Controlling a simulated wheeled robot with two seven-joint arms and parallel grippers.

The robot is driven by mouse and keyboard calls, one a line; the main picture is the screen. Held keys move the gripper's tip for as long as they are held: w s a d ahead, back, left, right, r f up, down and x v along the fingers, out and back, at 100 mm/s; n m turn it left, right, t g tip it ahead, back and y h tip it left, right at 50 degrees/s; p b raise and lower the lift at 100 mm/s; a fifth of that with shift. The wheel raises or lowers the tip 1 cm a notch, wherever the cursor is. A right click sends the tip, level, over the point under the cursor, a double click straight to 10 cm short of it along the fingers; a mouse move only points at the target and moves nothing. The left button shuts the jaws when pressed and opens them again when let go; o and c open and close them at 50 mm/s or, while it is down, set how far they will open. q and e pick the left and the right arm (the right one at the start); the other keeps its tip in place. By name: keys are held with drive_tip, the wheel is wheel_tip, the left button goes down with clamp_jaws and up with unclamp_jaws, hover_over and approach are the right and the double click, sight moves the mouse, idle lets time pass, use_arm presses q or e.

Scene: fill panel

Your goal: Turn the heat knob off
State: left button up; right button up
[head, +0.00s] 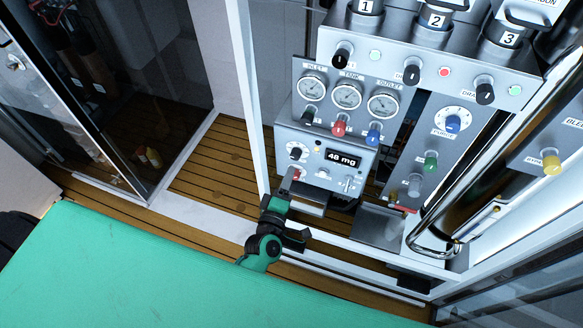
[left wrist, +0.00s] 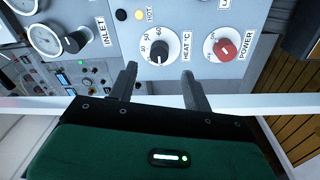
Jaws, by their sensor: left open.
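The heat knob (left wrist: 160,48) is a black knob on a white numbered dial, labelled HEAT °C, in the left wrist view. In the head view my left gripper (head: 286,186) is in front of the box's lower left. The exact knob setting is hard to read. My right gripper is not in view.
A red POWER knob (left wrist: 224,48) sits right beside the heat dial, near one finger. An INLET knob (left wrist: 76,42) and gauges are to its left. A white rail (left wrist: 40,102) crosses below the panel. A green surface (head: 150,270) fills the lower left of the head view.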

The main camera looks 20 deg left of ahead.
use_arm(q)
drive_tip(key=s, duration=0.6)
drive_tip(key=shift+s+f+b, duration=0.2)
drive_tip(key=shift+s+b, duration=0.15)
drive_tip(key=shift+b, duration=0.1)
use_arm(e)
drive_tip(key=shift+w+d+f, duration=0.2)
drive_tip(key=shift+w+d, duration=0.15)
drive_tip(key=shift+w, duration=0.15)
use_arm(q)
drive_tip(key=shift+d, duration=0.1)
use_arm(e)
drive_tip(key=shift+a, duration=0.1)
